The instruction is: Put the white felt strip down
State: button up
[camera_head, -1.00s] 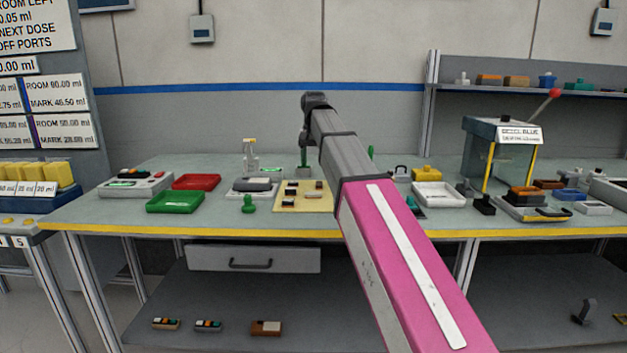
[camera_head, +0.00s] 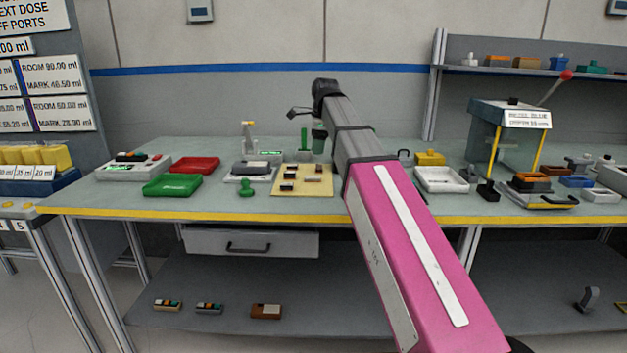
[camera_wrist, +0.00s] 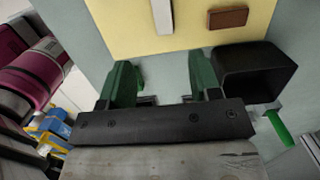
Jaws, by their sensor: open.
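A narrow white strip, which looks like the white felt strip (camera_wrist: 162,14), lies on the pale yellow mat (camera_wrist: 115,38) at the top of the wrist view. A brown block (camera_wrist: 228,17) lies to its right. My gripper (camera_wrist: 163,88) has two green fingers held wide apart, with nothing between them. It is short of the mat's near edge in that view, apart from the strip. In the head view the mat (camera_head: 322,190) is on the bench with several small dark and pale pieces, and my fingers are not clearly made out there.
A dark open-topped cup (camera_wrist: 258,70) is right beside the right finger. On the bench, a red tray (camera_head: 196,165) and a green tray (camera_head: 172,186) stand left of the mat.

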send_over(313, 176)
jog(key=d, duration=0.1)
jog(key=f, duration=0.3)
jog(key=s+f, duration=0.1)
jog(key=f, duration=0.1)
jog(key=shift+w+a+f, duration=0.1)
jog(key=shift+a+f, duration=0.05)
jog(key=shift+f, duration=0.75)
jog(key=shift+w+a+f, duration=0.1)
jog(key=shift+a+f, duration=0.05)
jog(key=shift+f, duration=0.8)
jog(key=shift+w+a+f, duration=0.1)
jog(key=shift+a+f, duration=0.05)
jog(key=shift+f, duration=0.75)
jog(key=c, duration=1.1)
jog(key=shift+o, duration=0.2)
jog(key=shift+r, duration=0.1)
